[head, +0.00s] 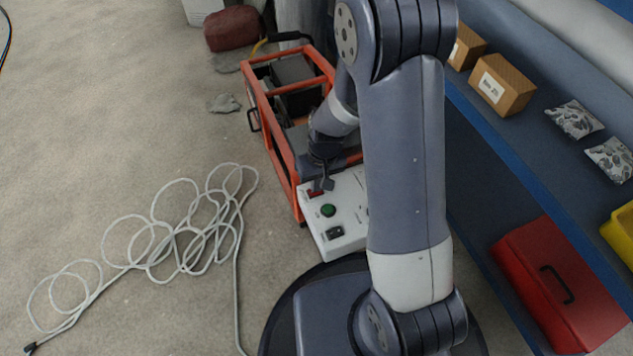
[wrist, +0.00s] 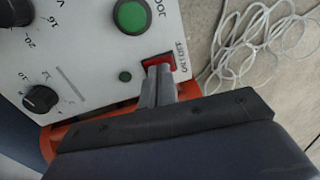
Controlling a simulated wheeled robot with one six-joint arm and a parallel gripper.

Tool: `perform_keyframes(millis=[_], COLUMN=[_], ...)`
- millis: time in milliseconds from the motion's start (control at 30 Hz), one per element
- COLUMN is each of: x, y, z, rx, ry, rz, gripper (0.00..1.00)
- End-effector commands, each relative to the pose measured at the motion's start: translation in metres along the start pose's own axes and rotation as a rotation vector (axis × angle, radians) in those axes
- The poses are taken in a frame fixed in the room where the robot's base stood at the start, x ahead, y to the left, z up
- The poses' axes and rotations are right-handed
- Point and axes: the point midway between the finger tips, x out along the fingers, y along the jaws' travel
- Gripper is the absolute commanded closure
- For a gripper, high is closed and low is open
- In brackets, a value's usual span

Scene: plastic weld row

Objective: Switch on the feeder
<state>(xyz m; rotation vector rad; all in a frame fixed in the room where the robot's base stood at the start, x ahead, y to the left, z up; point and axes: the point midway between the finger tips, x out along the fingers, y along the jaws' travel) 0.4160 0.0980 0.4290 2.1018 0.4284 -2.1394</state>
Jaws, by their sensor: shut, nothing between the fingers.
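The feeder is an orange-framed machine (head: 262,130) on the floor with a white control panel (head: 345,218). The panel carries a green round button (head: 328,210), a black knob and a red rocker switch (head: 314,194). In the wrist view the red switch (wrist: 158,62) sits at the panel's edge beside printed lettering. The green button (wrist: 131,16) and a black knob (wrist: 40,99) also show there. My gripper (wrist: 158,72) is shut and empty, with its fingertips at the red switch and covering part of it. I cannot tell whether they touch it or which way it is set.
A white cable (head: 170,235) lies in loops on the floor at left. A blue shelf at right holds cardboard boxes (head: 502,85) and foil packets (head: 574,119). A red toolbox (head: 560,285) stands on its lower level. A dark red bag (head: 231,28) lies behind the machine.

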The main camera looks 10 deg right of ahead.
Motion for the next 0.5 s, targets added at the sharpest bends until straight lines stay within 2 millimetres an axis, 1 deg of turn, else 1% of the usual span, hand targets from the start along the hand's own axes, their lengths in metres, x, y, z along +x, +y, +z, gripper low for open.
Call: perform_keyframes(millis=[300, 500], x=[-0.047, -0.095], y=[-0.003, -0.002], z=[-0.003, -0.004], rx=[0.002, 0.002], ry=[0.001, 0.004], rz=[0.0, 0.001], gripper=[1.0, 1.0])
